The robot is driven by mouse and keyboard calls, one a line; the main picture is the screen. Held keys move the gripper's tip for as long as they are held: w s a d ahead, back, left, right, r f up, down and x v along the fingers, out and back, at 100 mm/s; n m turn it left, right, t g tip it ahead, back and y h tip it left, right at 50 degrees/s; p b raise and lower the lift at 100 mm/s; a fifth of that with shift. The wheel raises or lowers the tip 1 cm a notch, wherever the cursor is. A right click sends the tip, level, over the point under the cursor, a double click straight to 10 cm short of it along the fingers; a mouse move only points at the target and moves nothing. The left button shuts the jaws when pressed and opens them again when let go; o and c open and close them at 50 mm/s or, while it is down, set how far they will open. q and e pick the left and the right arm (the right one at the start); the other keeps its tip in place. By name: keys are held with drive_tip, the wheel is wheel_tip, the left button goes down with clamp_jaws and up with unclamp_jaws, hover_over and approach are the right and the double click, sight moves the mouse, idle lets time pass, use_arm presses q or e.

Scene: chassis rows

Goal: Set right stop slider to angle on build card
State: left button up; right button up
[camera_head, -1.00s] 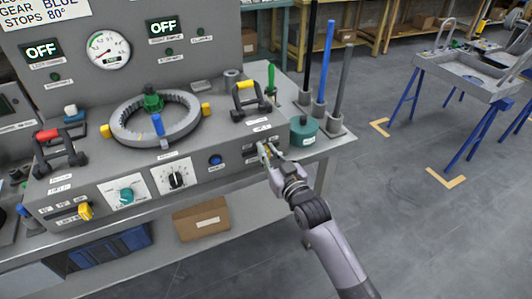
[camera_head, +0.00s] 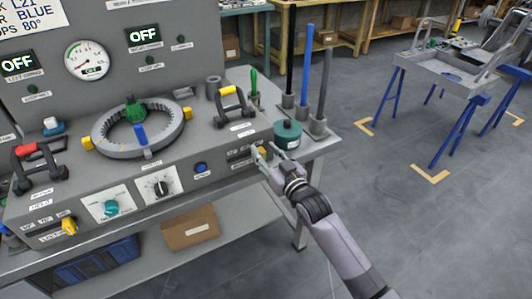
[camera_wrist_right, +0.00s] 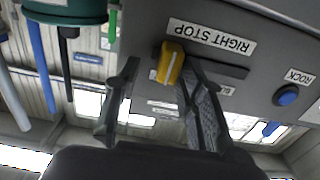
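The right stop slider's yellow knob (camera_wrist_right: 170,62) sits in a dark slot beside the RIGHT STOP label in the right wrist view; it is small and partly hidden in the head view. My right gripper (camera_head: 265,156) is at the panel's front right, at this slider. In the right wrist view its fingers (camera_wrist_right: 155,80) are apart, with the knob at their tips, nearer the right finger. I cannot tell if they touch. My left gripper is not in view.
A teal-green pot (camera_head: 288,135) stands close beside my right gripper. A ring gear (camera_head: 170,140), a yellow-grip handle (camera_head: 232,105) and a blue button (camera_head: 200,168) are on the console. Another yellow slider knob (camera_head: 69,226) is at front left. Open floor lies right.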

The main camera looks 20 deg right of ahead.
drive_tip(key=shift+s, duration=0.1)
drive_tip(key=v, duration=1.1)
drive_tip(key=shift+s+d, duration=0.2)
drive_tip(key=shift+s, duration=0.2)
drive_tip(key=s+d+f+g+h+p, duration=0.1)
drive_tip(key=s+f+g, duration=0.2)
drive_tip(key=f, duration=0.8)
drive_tip(key=s+d+f+m+g+h, duration=0.15)
drive_tip(key=s+f, duration=0.25)
drive_tip(key=f, duration=0.8)
drive_tip(key=s+d+f+g+p, duration=0.1)
drive_tip(key=s+f+g, duration=0.2)
drive_tip(key=f, duration=0.8)
drive_tip(key=s+f+g, duration=0.3)
drive_tip(key=s+f, duration=0.3)
drive_tip(key=s, duration=0.5)
drive_tip(key=s+f+n+g+h, duration=0.1)
drive_tip(key=s+f+g, duration=0.2)
drive_tip(key=s+f, duration=0.4)
drive_tip(key=s+f+g, duration=0.3)
drive_tip(key=s+f, duration=0.4)
drive_tip(key=s, duration=1)
drive_tip(key=shift+p, duration=0.4)
